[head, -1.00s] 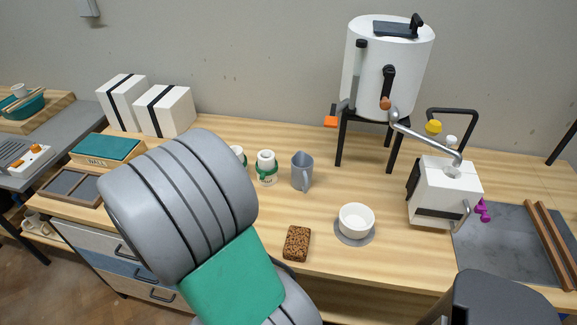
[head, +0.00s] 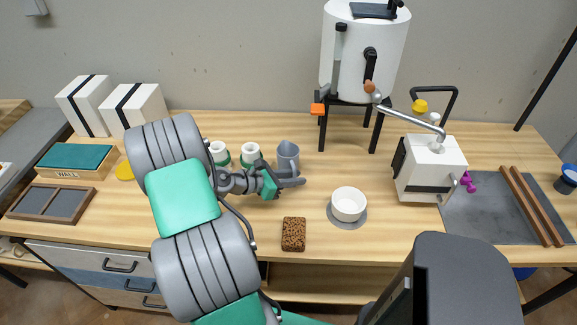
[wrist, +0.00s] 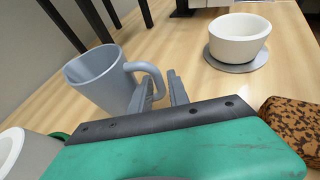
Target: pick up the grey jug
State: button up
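The grey jug (head: 288,152) stands upright on the wooden bench. In the wrist view the jug (wrist: 98,78) is at upper left, with its handle (wrist: 150,70) turned toward my fingers. My gripper (head: 290,183) is just in front of the jug, low over the bench. In the wrist view my gripper (wrist: 160,88) has its two fingers apart, with the outer bend of the handle showing between them. I cannot tell how deep the handle sits between the fingers, or whether they touch it. The gripper hides part of the jug's lower front in the head view.
Two white cups with green bands (head: 250,153) (head: 219,152) stand left of the jug. A white bowl (head: 348,203) on a grey disc and a speckled brown block (head: 293,234) are to the right and front. A white urn (head: 362,60) on black legs stands behind.

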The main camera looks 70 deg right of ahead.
grip_shut()
jog(key=shift+a, duration=0.1)
dwell(1.2)
